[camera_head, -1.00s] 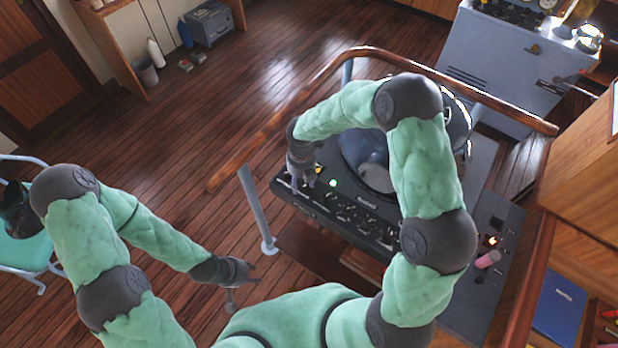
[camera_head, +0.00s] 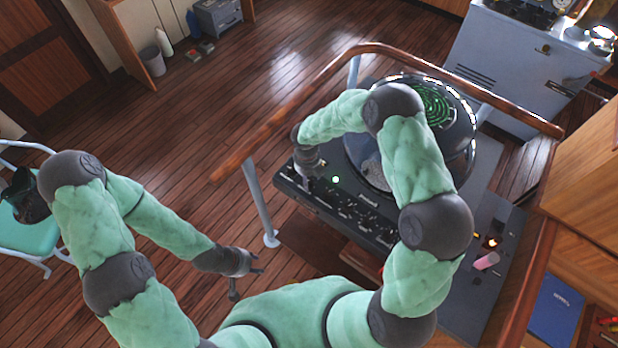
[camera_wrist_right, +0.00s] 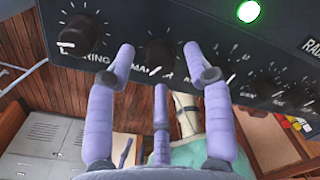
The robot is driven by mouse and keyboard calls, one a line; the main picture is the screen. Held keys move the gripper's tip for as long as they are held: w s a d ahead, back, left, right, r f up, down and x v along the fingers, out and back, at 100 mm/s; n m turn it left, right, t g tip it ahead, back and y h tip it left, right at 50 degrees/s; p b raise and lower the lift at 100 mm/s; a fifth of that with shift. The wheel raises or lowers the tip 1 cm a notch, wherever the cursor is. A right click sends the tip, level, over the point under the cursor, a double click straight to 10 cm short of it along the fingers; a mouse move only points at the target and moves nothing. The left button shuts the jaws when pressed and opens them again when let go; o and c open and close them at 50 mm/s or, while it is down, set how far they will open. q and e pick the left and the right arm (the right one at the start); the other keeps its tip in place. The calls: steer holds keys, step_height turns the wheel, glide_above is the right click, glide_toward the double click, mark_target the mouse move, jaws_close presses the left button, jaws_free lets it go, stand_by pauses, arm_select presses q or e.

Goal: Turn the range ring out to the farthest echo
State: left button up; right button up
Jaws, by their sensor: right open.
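The radar console (camera_head: 345,215) has a round screen (camera_head: 436,104) with a lit green display, partly hidden by my right arm. My right gripper (camera_head: 309,172) is at the console's front left edge. In the right wrist view, my right gripper (camera_wrist_right: 159,62) is open, its fingertips on either side of a black knob (camera_wrist_right: 160,50) with a partly hidden label starting "MAN". Contact cannot be told. A larger black knob (camera_wrist_right: 80,38), its label ending in "RING", is left of the fingers. My left gripper (camera_head: 252,262) is open and empty over the floor, away from the console.
A green lamp (camera_wrist_right: 248,11) glows on the panel, with several smaller knobs right of the fingers. A wooden handrail (camera_head: 290,110) runs around the console. A side panel (camera_head: 490,245) has an orange light and a pink object (camera_head: 487,261). A chair (camera_head: 30,235) stands at left.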

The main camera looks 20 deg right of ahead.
steer(key=shift+f, duration=0.6)
jaws_close()
steer(key=shift+m, duration=0.3)
